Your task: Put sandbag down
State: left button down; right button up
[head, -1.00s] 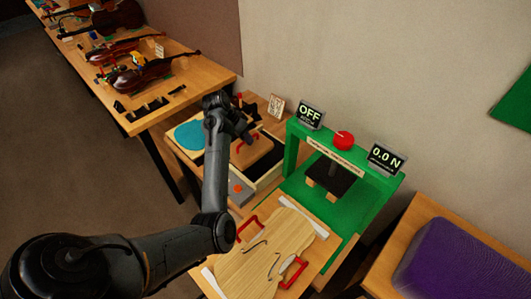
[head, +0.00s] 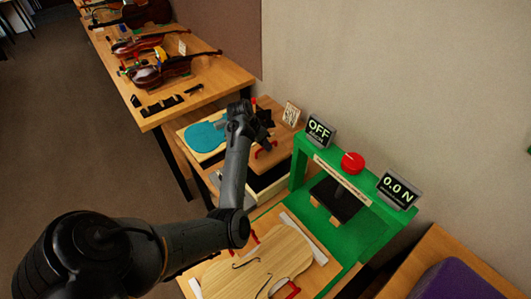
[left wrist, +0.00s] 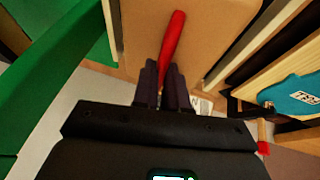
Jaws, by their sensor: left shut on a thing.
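The sandbag shows as a tan-brown block with a red handle in the head view (head: 282,147), partly hidden by my arm. In the left wrist view its tan top (left wrist: 215,25) fills the upper middle. My left gripper (head: 264,122) is at the sandbag, beside the green press. In the left wrist view my left gripper (left wrist: 165,75) is shut on the red handle (left wrist: 172,38). The underside is hidden, so I cannot tell whether the sandbag touches a surface. My right gripper is not in view.
A teal violin-shaped plate (head: 206,137) lies left of the sandbag. An open drawer (head: 268,186) is in front. The green press (head: 298,165) with an OFF display stands right. A pale violin plate (head: 262,262) is nearer. A violin bench (head: 205,88) is behind left.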

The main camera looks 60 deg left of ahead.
aim_at(265, 151)
pick_arm(q)
jog(key=shift+f, duration=2.05)
jog(key=shift+w, duration=0.1)
jog(key=shift+a, duration=0.1)
jog(key=c, duration=1.6)
grip_release()
jog(key=shift+f, duration=0.2)
jog(key=o, duration=0.4)
jog(key=shift+o, duration=0.2)
jog(key=shift+r, duration=0.15)
jog(key=v, duration=1.2)
